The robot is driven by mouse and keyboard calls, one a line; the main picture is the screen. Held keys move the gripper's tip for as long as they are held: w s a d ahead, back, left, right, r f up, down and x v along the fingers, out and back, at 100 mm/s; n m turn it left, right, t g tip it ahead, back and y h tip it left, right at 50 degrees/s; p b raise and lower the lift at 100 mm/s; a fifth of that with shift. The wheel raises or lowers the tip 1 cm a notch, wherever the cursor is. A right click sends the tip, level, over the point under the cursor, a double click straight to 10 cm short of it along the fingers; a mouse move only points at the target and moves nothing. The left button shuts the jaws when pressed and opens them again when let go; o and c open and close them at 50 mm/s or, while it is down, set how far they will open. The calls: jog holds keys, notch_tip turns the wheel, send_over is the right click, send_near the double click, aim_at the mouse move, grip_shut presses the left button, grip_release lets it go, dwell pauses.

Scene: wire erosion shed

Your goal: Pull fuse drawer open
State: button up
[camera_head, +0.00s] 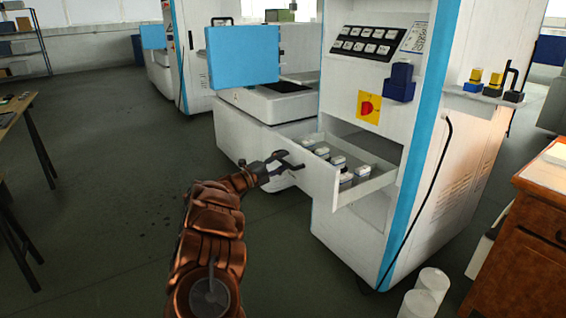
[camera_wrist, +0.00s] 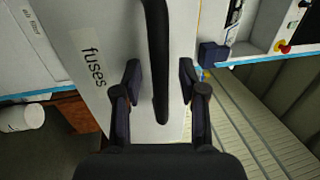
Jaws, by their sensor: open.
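The fuse drawer (camera_head: 375,187) is a white drawer that stands pulled out from the white machine cabinet, with several grey-white fuse blocks (camera_head: 346,180) inside. Its front panel (camera_wrist: 90,85) carries a "fuses" label (camera_wrist: 93,65) in the wrist view. A long black bar handle (camera_wrist: 158,45) runs along this panel. My gripper (camera_wrist: 160,82) is open, with one dark finger on each side of the handle and visible gaps between. In the head view my gripper (camera_head: 281,168) is at the drawer's front; handle and fingers are hard to tell apart there.
A blue panel (camera_head: 243,55) and a white machine bed stand behind my gripper. A blue-edged cabinet side with a hanging black cable (camera_head: 432,190) is to the right. White cylinders (camera_head: 428,290) and a wooden cabinet (camera_head: 525,240) stand at lower right.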

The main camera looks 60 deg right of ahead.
jog(key=shift+a, duration=0.1)
jog(key=v, duration=1.2)
dwell(0.4)
